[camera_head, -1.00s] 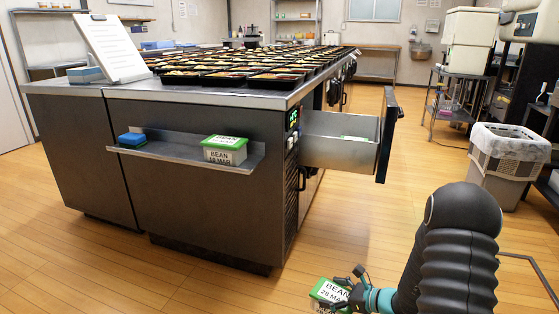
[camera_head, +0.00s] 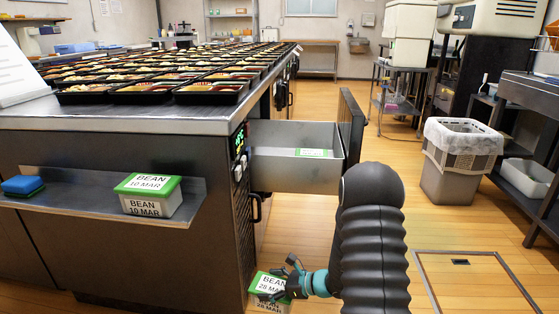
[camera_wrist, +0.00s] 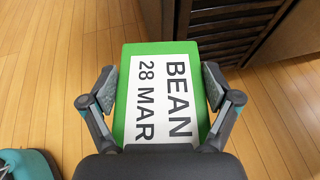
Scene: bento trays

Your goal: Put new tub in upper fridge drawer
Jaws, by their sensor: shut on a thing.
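A tub with a green lid and a white label reading BEAN 28 MAR (camera_head: 268,284) is in my gripper (camera_head: 290,277), low in front of the counter. In the wrist view the tub (camera_wrist: 165,75) sits between both fingers of my gripper (camera_wrist: 160,90), which press on its sides. The upper fridge drawer (camera_head: 290,170) is pulled open at the counter's right end. A green-lidded thing with a white label (camera_head: 313,153) lies inside it; the drawer wall hides most of it. Another tub, labelled BEAN 10 MAR (camera_head: 150,195), stands on the side shelf.
The metal side shelf (camera_head: 80,203) also holds a blue sponge-like block (camera_head: 22,185). Black bento trays (camera_head: 140,93) cover the counter top. A lined bin (camera_head: 458,165) stands to the right. Floor between drawer and bin is clear.

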